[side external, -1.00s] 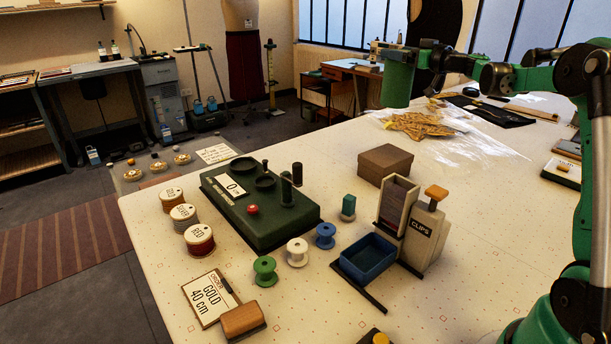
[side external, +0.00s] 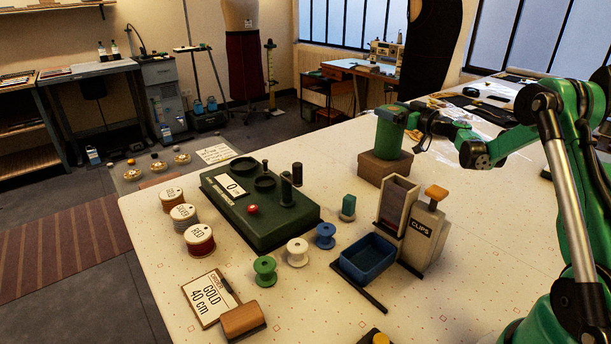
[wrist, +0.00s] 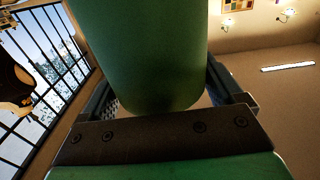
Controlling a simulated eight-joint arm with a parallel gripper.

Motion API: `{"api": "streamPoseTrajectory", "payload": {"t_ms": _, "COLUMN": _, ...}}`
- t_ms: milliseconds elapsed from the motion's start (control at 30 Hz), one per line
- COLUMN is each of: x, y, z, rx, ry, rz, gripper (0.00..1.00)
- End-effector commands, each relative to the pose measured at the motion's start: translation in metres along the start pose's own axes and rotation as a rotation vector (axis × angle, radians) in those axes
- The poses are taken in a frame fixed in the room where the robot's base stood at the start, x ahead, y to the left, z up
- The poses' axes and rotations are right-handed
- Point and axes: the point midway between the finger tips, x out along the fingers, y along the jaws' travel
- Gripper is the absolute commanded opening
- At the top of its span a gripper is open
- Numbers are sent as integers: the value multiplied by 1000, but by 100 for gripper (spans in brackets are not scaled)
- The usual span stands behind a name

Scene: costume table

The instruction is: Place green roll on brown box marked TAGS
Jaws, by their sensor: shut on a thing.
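The green roll (side external: 388,138) is upright in the side view, right over the brown box (side external: 380,170). Its lower end meets or nearly meets the box top; I cannot tell whether it touches. My gripper (side external: 410,118) is shut on the roll from its right side. In the wrist view the roll (wrist: 140,50) fills the upper middle, between my two fingers. No TAGS marking shows on the box sides that I see.
The grey CLIPS dispenser (side external: 424,235) and a holder (side external: 395,205) stand just in front of the box. A blue tray (side external: 367,257), small spools and a dark green scale (side external: 275,225) lie to the left and front. Table left of the box is clear.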

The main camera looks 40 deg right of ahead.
Motion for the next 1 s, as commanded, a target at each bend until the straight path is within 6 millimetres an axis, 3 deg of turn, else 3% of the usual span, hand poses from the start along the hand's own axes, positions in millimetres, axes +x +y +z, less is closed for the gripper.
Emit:
{"api": "streamPoseTrajectory", "payload": {"t_ms": 100, "x": 0, "y": 0, "z": 2, "rx": 0, "ry": 0, "rz": 0, "gripper": 1}}
{"api": "streamPoseTrajectory", "payload": {"t_ms": 133, "x": 0, "y": 0, "z": 3, "rx": 0, "ry": 0, "rz": 0, "gripper": 90}}
{"api": "streamPoseTrajectory", "payload": {"t_ms": 167, "x": 0, "y": 0, "z": 3, "rx": 0, "ry": 0, "rz": 0, "gripper": 99}}
{"api": "streamPoseTrajectory", "payload": {"t_ms": 533, "x": -7, "y": 1, "z": 0, "rx": 0, "ry": 0, "rz": 3, "gripper": 100}}
{"api": "streamPoseTrajectory", "payload": {"t_ms": 1000, "x": -103, "y": 1, "z": 0, "rx": 0, "ry": 0, "rz": 4, "gripper": 100}}
